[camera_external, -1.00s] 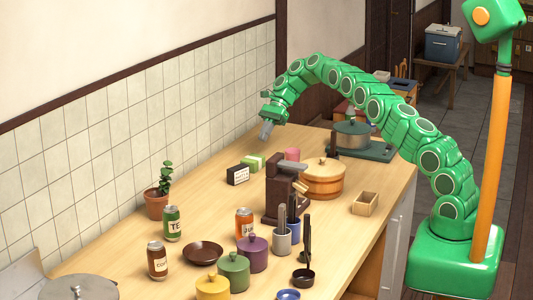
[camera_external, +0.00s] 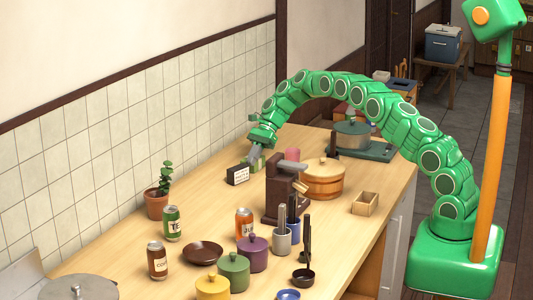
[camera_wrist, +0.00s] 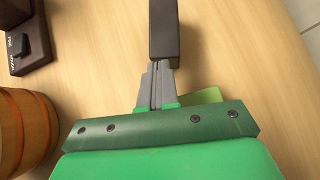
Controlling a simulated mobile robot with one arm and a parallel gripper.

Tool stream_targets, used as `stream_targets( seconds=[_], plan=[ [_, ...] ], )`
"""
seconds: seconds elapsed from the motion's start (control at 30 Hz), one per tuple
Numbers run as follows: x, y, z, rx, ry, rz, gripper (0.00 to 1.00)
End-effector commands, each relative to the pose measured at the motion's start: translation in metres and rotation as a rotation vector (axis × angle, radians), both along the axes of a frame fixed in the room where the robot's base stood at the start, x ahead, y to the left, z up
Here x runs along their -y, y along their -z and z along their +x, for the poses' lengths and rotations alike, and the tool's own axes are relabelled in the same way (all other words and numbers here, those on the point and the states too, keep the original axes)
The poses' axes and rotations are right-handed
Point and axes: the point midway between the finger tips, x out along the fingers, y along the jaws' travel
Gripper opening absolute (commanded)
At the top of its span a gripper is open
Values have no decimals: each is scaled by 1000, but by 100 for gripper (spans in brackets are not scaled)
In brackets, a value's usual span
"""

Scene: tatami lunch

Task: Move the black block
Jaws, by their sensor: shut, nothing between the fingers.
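The black block (camera_external: 238,175) stands on the wooden counter near the tiled wall, with a white label with dark marks on its front face. It also shows in the wrist view (camera_wrist: 164,28), at top centre, just beyond my fingertips. My gripper (camera_external: 251,162) is lowered just behind the black block, close to the green block. In the wrist view my gripper (camera_wrist: 157,72) has its grey fingers together, with nothing between them. The tips appear at the black block's near end; I cannot tell whether they touch it. The green block (camera_wrist: 206,95) is partly hidden by my gripper.
A dark brown press-like stand (camera_external: 286,190) and a wooden tub (camera_external: 323,180) stand to the right. A potted plant (camera_external: 158,200) and cans stand at left. Bare counter lies between the plant and the black block.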

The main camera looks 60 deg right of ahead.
Motion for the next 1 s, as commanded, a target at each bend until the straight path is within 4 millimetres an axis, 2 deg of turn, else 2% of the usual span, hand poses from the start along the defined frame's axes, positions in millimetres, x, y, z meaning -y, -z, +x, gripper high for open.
stream_targets(
  seconds=[0.37,0.7,1.0],
  plan=[
    [-2,1,0,0,-1,1,0],
    [-29,1,5,-3,-2,3,0],
    [-28,1,5,-2,-1,1,0]
  ],
)
